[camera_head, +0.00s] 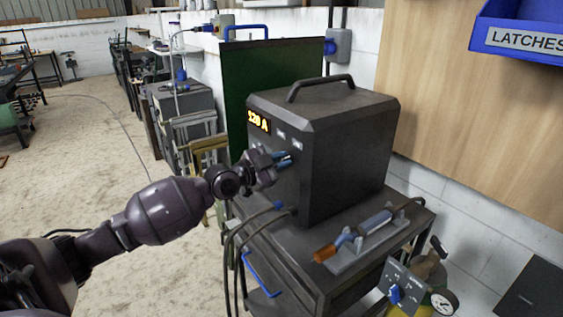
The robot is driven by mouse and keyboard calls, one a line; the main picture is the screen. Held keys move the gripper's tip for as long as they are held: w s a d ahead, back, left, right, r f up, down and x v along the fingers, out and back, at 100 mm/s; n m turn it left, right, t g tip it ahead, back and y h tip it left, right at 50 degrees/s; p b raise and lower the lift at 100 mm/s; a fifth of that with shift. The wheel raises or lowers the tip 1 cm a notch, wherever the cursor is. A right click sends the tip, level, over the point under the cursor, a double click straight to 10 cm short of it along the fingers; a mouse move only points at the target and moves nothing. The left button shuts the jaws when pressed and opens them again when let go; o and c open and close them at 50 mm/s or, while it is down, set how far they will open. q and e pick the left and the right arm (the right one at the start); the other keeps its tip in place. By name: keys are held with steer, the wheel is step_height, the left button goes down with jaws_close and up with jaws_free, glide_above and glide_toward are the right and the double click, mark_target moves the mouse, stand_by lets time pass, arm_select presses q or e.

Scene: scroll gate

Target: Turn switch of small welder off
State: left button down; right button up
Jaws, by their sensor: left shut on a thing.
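The small welder (345,150) is a dark grey box with a black top handle, standing on a dark cart. Its front panel faces left and has a lit orange display reading about "120 A" (258,120). My left gripper (286,160) comes in from the left and is at the front panel, below the display. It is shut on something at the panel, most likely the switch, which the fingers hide. The switch position cannot be seen. Blue fingertips show against the panel. My right gripper is not in view.
A torch with an orange tip (326,253) lies on a holder on the cart (300,258). Cables hang from the welder's lower front. A blue "LATCHES" bin (520,38) is at upper right. A gauge and valve (440,300) stand at lower right. The floor (90,150) at left is open.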

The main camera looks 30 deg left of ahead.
arm_select(q)
steer(key=n, duration=0.4)
steer(key=shift+a+r+n, duration=0.1)
steer(key=shift+n, duration=0.2)
steer(key=n, duration=0.2)
steer(key=shift+w+a+n, duration=0.1)
steer(key=shift+n, duration=0.2)
steer(key=n, duration=0.6)
steer(key=shift+w+a+n, duration=0.1)
steer(key=shift+a+n, duration=0.1)
steer(key=shift+n, duration=1.1)
steer(key=c, duration=1.1)
jaws_free()
steer(key=shift+a, duration=0.1)
